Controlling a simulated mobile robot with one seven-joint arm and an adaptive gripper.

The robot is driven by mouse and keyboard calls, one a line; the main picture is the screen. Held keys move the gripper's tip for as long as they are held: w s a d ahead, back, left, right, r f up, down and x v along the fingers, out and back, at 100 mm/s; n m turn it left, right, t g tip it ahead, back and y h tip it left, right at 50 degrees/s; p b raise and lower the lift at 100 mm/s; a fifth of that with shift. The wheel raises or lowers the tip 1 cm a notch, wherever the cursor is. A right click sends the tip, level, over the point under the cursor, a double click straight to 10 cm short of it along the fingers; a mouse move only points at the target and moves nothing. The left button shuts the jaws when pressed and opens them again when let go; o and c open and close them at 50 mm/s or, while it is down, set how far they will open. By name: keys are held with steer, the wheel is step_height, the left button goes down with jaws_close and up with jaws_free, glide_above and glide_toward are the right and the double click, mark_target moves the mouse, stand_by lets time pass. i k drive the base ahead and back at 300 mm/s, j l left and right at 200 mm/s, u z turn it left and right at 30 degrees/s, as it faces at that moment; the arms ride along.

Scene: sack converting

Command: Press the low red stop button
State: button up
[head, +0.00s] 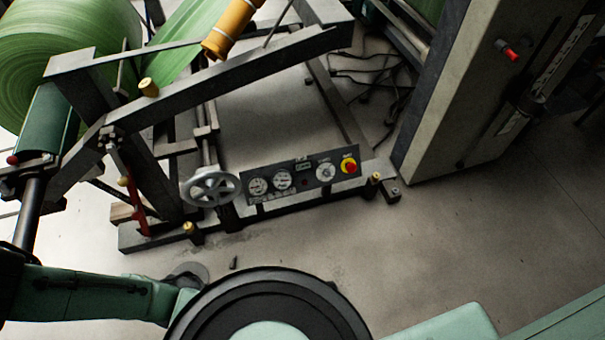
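Nothing covers the button in the head view. My gripper is not visible in this view, so its opening and its distance from the button cannot be told. Parts of my own green arm and body show along the bottom and lower left.
Gauges and a dial share the panel, and a grey handwheel (211,187) stands left of it. A slanted steel beam (235,82) and a yellow cylinder (229,28) lie above. A grey cabinet (468,92) with another red knob (508,50) stands right. Floor in front is mostly clear.

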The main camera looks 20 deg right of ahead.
mark_target(350, 168)
steer(key=z, duration=0.85)
